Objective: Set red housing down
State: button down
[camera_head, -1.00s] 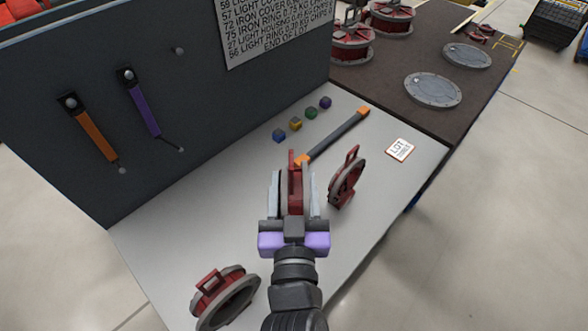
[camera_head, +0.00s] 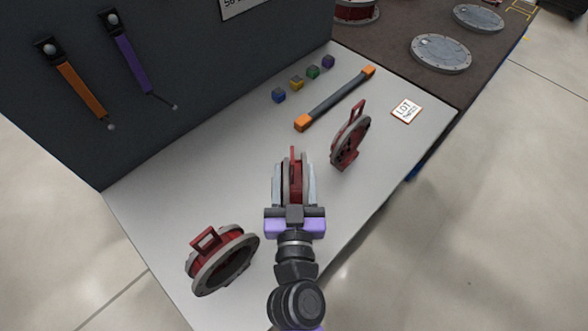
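My gripper (camera_head: 294,190) is in the middle of the view, over the light grey table (camera_head: 180,190). Its two pale fingers are shut on a red housing (camera_head: 294,165), which is held upright with its handle pointing away from me. The fingers and wrist hide much of this housing, and I cannot tell whether its lower edge touches the table. A second red housing (camera_head: 349,140) with a grey rim stands on the table to the right of my gripper. A third red housing (camera_head: 221,260) rests tilted at the front left.
A dark bar with orange ends (camera_head: 336,98) lies behind my gripper, beside several small coloured cubes (camera_head: 297,83). A LOT card (camera_head: 406,110) lies at the right edge. A dark panel (camera_head: 200,60) with hanging tools bounds the left. A dark conveyor (camera_head: 400,30) continues behind.

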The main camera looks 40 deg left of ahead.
jog(key=shift+f, duration=0.1)
dwell(0.4)
jog(key=c, duration=0.6)
grip_release()
jog(key=shift+f, duration=0.2)
jog(key=shift+c, duration=0.2)
jog(key=shift+r, duration=0.1)
jog(key=shift+s+d, duration=0.1)
jog(key=b+v, duration=0.3)
jog(key=v, duration=0.8)
jog(key=shift+s+d+b, duration=0.25)
jog(key=shift+b, duration=0.15)
